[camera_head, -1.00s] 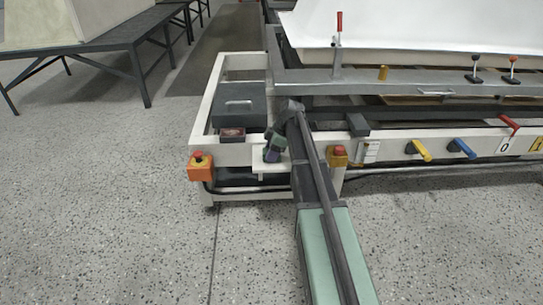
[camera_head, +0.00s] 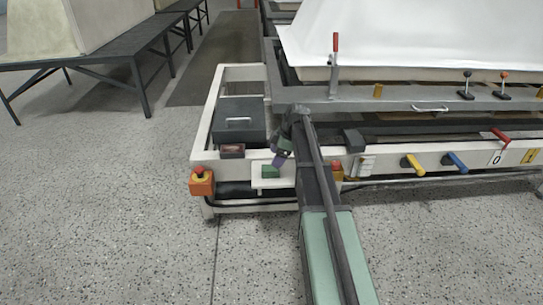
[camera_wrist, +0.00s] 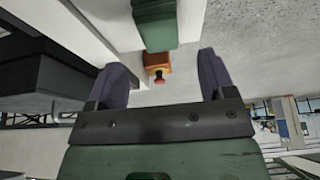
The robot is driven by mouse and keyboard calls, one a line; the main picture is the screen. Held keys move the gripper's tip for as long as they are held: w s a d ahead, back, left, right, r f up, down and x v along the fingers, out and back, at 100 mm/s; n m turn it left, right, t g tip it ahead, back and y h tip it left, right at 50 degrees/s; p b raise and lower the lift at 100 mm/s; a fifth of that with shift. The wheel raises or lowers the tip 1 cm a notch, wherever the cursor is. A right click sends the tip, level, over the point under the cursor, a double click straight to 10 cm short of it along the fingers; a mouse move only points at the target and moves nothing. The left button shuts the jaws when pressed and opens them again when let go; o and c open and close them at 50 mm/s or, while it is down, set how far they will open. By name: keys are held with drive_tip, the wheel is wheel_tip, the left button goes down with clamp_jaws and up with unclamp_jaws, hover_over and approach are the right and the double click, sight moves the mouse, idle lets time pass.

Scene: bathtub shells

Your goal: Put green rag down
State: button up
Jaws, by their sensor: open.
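The green rag (camera_head: 270,171) looks like a small folded green block. It rests on a small white shelf (camera_head: 272,183) on the front of the white frame. In the wrist view the rag (camera_wrist: 154,24) lies at the top, beyond the fingertips and apart from them. My gripper (camera_head: 281,158) is just above and to the right of the rag in the head view. In the wrist view my gripper (camera_wrist: 163,68) has its two purple fingers spread wide with nothing between them.
An orange box with a red button (camera_head: 201,182) is left of the shelf. A dark case (camera_head: 238,121) and a small dark red box (camera_head: 232,151) sit in the white frame. Yellow (camera_head: 412,164) and blue (camera_head: 455,162) handles are at right. The floor in front is clear.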

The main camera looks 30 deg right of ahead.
drive_tip(key=w+p+v, duration=0.1)
drive_tip(key=p+v, duration=0.3)
drive_tip(key=v, duration=0.2)
drive_tip(key=s+a+f+m+g+h, duration=0.1)
drive_tip(key=s+a+m+h, duration=0.3)
drive_tip(key=s+a+m, duration=0.9)
drive_tip(key=s+a, duration=1.1)
drive_tip(key=shift+a+f+g+b, duration=0.25)
drive_tip(key=shift+a+g+b, duration=0.05)
drive_tip(key=shift+g+b, duration=0.1)
